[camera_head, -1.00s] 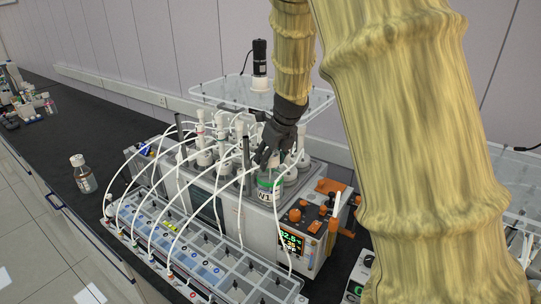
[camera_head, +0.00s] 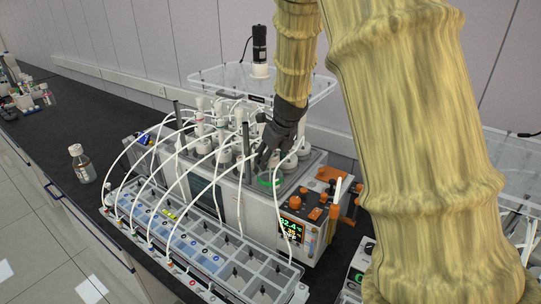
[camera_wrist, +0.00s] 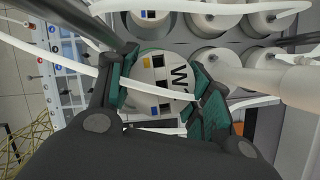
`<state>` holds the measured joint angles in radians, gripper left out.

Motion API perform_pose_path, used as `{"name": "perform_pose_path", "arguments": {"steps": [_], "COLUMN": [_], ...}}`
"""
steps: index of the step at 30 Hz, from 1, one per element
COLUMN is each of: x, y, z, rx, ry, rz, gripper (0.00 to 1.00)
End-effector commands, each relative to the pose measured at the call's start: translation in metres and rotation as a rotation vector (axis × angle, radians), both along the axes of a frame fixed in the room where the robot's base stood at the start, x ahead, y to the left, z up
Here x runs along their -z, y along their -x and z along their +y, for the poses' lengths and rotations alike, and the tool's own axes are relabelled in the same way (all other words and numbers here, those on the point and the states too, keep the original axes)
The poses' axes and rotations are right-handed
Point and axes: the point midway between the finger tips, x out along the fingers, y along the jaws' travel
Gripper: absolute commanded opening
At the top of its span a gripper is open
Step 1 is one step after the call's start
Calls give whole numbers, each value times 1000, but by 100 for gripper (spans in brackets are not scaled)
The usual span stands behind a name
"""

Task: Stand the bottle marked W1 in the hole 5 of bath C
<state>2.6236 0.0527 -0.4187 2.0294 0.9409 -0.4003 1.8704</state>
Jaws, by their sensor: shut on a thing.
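The bottle marked W1 (camera_head: 268,181) shows a green band at the front right corner of the bath (camera_head: 258,212). Its lower part is hidden by the bath, so it sits down in an opening there. I cannot read the hole number or the bath letter. In the wrist view the bottle's white top (camera_wrist: 158,72) shows a "W" and dark, yellow and blue squares. My gripper (camera_head: 265,157) is shut on the bottle from above. In the wrist view, the green-padded fingers (camera_wrist: 160,88) press on either side of it.
Several other capped bottles (camera_head: 221,130) with white tubes stand in the bath beside mine. White tubes arch close around my gripper to a compartmented tray (camera_head: 240,272) in front. A lone bottle (camera_head: 83,164) stands on the dark bench at left, with bare bench around it.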

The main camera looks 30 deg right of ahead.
Motion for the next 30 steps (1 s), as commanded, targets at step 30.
{"name": "perform_pose_path", "arguments": {"steps": [30], "x": [48], "y": [0], "z": [0], "rx": [1], "ry": [0], "rz": [-1], "gripper": [0]}}
